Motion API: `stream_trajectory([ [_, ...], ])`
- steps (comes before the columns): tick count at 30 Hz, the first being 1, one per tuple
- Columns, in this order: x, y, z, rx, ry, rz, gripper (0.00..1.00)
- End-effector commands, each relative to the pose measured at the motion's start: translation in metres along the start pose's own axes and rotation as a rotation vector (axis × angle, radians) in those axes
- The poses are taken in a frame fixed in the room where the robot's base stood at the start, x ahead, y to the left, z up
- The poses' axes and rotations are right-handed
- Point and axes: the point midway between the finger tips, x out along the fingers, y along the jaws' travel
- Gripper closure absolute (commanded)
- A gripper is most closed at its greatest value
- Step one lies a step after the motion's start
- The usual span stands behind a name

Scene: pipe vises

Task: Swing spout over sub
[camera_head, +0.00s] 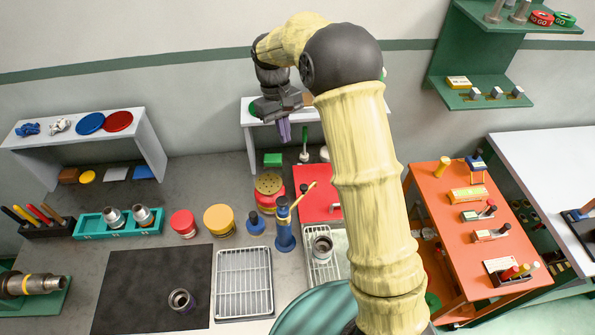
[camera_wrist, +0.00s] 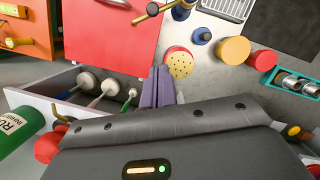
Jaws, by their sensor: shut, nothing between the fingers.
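A blue post (camera_head: 285,232) stands on the counter with a thin brass-coloured spout (camera_head: 302,195) at its top. The spout points back and to the right. A metal ring-shaped sub (camera_head: 321,248) sits on a pale rack to the right of the post, and the spout is not over it. In the wrist view the post (camera_wrist: 182,10) and spout (camera_wrist: 150,9) show at the top edge. My gripper (camera_head: 284,138) is high above the back of the counter, behind the post and apart from it. Its purple fingers (camera_wrist: 158,90) are shut and empty.
A red panel (camera_head: 318,207) lies right of the post. Red, yellow and blue lidded pots (camera_head: 219,220) stand left of it. Another metal fitting (camera_head: 181,300) is on the black mat (camera_head: 135,285). A white shelf (camera_head: 258,135) is behind my gripper. An orange bench (camera_head: 450,215) stands right.

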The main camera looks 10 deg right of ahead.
Motion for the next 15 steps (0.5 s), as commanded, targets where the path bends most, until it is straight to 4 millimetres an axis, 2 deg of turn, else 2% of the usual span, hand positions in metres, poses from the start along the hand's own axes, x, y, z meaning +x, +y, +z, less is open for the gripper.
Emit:
stream_trajectory([
  [8,0.007,0.0,0.001,0.001,-0.001,0.0,1.0],
  [15,0.041,0.0,0.002,0.001,-0.005,-0.001,1.0],
])
